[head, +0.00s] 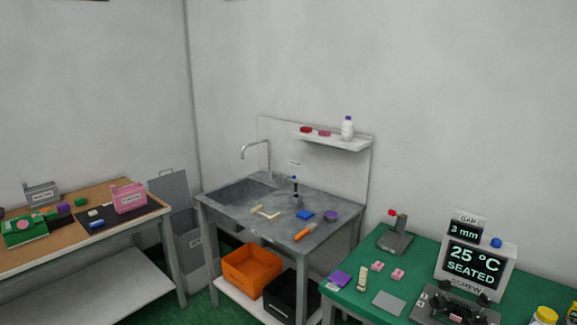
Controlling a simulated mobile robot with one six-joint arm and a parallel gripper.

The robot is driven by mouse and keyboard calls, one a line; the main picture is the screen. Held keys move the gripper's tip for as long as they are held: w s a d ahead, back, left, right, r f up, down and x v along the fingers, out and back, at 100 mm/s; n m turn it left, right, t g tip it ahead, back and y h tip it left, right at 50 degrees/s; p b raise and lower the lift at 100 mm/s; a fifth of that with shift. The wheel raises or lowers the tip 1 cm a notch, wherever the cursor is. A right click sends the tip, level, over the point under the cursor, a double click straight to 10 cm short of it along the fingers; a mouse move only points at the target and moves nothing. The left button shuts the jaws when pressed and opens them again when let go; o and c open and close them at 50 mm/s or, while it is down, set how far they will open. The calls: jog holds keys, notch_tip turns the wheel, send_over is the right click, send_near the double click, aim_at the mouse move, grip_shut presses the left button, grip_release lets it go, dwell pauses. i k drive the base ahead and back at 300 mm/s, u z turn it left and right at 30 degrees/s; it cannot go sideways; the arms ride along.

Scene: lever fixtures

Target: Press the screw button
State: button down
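A light grey display unit (507,268) stands at the right on the green table. Its dark screen (474,262) reads "25 °C" and "SEATED", and the word "SCREW" is printed below. A small panel (466,230) on top reads "GAP 3 mm". A round blue button-like part (496,242) sits on top of the unit, right of that panel; I cannot tell whether it is the screw button. A black fixture (455,307) with dark knobs stands in front, with something pink in it, partly cut off by the lower edge. My gripper is not in view.
The green table (425,258) also holds a grey lever fixture (395,238) with a red tip, pink blocks (397,274), a grey plate (389,303), a purple item (340,279) and a yellow-lidded jar (545,316). A sink bench (325,228) stands left of it.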

aim_at(496, 243)
jog(key=z, duration=2)
jog(key=i, duration=0.1)
jog(key=u, duration=1.3)
